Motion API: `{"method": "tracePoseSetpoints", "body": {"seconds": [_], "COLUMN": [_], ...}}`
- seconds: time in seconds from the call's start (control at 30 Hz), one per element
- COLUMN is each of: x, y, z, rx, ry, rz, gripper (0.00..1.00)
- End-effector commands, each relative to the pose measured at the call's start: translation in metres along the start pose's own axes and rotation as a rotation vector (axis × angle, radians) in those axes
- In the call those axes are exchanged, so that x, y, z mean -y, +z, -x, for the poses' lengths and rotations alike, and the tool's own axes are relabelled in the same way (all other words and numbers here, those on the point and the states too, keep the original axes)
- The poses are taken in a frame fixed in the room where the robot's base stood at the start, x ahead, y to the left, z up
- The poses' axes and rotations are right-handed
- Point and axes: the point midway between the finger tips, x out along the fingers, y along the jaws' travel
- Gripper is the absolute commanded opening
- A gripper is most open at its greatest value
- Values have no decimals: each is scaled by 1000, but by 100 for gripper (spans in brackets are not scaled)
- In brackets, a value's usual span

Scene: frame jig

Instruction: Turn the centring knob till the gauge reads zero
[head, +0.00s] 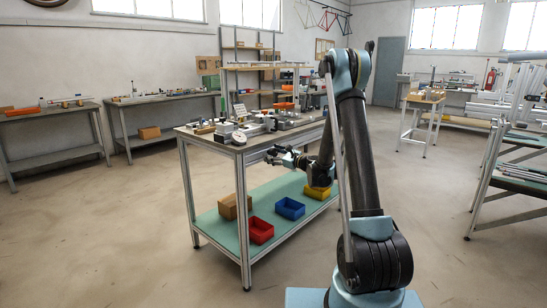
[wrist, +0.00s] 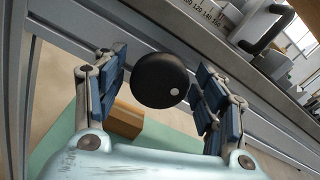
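The centring knob (wrist: 155,85) is a round black knob with a white dot on its right side in the wrist view. My gripper (wrist: 162,82) is open, with one blue-padded finger on each side of the knob. Gaps show between the pads and the knob, so it does not look gripped. In the head view my gripper (head: 272,155) is at the front edge of the workbench (head: 262,144), just below its top. A round white dial (head: 239,138), perhaps the gauge, sits at the bench's front corner. Its reading is too small to tell.
A numbered scale (wrist: 203,12) lies along the bench edge above the knob. The lower shelf (head: 277,222) holds a cardboard box (head: 235,206) and red (head: 260,230), blue (head: 290,208) and yellow (head: 317,192) bins. Open floor lies left of the bench.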

Motion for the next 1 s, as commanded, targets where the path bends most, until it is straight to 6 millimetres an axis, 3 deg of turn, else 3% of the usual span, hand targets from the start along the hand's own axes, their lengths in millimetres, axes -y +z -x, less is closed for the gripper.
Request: {"method": "tracePoseSetpoints", "body": {"seconds": [0.37, 0.8, 1.0], "x": [0, 1, 1], "y": [0, -1, -2], "z": [7, 84, 110], "rx": [0, -1, -1], "ry": [0, -2, -1], "rz": [0, -1, -1], "gripper": [65, 65, 65]}}
